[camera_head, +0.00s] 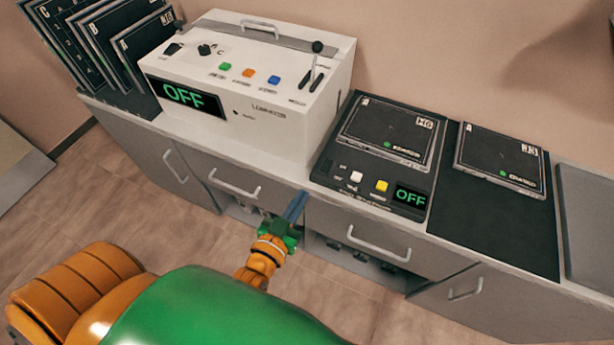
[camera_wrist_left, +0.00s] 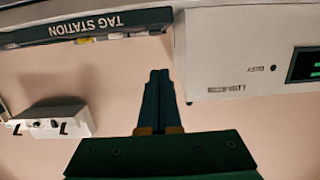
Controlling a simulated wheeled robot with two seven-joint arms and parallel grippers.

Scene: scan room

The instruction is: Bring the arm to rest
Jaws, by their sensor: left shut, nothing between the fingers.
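My left gripper (camera_head: 295,207) is shut and empty in the head view. Its blue fingers point up toward the front edge of the grey counter, between the white machine (camera_head: 255,85) and the tag station (camera_head: 375,165). In the left wrist view the closed fingers (camera_wrist_left: 158,80) point at bare wall and hold nothing. My green and orange left arm (camera_head: 210,310) reaches in from the lower left. My right gripper is in neither view.
The white machine and tag station both read OFF. A black cassette (camera_head: 390,130) lies on the tag station and another (camera_head: 500,160) on a dark mat (camera_head: 490,217). Several black panels (camera_head: 140,50) stand in a rack at left. Drawer handles (camera_head: 235,187) jut out below the counter.

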